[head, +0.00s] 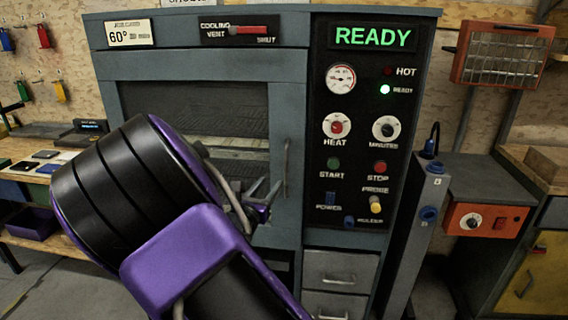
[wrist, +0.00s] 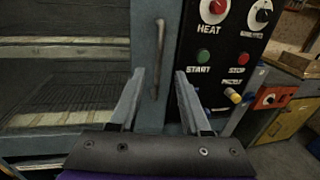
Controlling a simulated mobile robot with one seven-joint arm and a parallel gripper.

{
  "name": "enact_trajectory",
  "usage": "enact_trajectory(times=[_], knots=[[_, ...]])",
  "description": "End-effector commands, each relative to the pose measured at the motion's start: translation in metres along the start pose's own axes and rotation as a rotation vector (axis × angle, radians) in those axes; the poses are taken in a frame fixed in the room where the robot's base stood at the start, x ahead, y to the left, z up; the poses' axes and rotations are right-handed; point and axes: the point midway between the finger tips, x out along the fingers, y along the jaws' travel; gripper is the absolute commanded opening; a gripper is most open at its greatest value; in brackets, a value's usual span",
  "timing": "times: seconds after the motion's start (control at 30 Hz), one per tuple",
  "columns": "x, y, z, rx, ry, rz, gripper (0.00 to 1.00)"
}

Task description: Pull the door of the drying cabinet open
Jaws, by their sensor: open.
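The drying cabinet (head: 205,55) is grey-blue, and its windowed door (head: 284,110) looks closed. A thin upright bar handle (head: 286,168) is at the door's right edge; it also shows in the wrist view (wrist: 159,55). My gripper (head: 265,187) is open in front of the door, just left of and below the handle in the head view. In the wrist view, the handle's lower part lies between the two fingertips of my gripper (wrist: 160,73). I cannot tell how far the fingers are from it. My arm hides the door's lower left.
A control panel (head: 362,255) with knobs and buttons adjoins the door's right side; its sign (head: 373,37) reads READY. The red vent slider (head: 250,30) is towards SHUT. Drawers (head: 340,272) sit below. A grey post (head: 415,225) stands right, a workbench (head: 25,150) left.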

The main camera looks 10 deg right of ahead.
Motion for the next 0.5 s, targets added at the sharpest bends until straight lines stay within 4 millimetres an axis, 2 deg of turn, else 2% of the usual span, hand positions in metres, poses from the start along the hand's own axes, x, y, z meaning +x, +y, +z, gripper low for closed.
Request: enact_trajectory(times=[0.1,0.5], knots=[[0.028,-0.001,-0.001,0.001,-0.003,-0.003,0.47],[0.111,-0.001,0.0,0.002,-0.004,-0.002,0.47]])
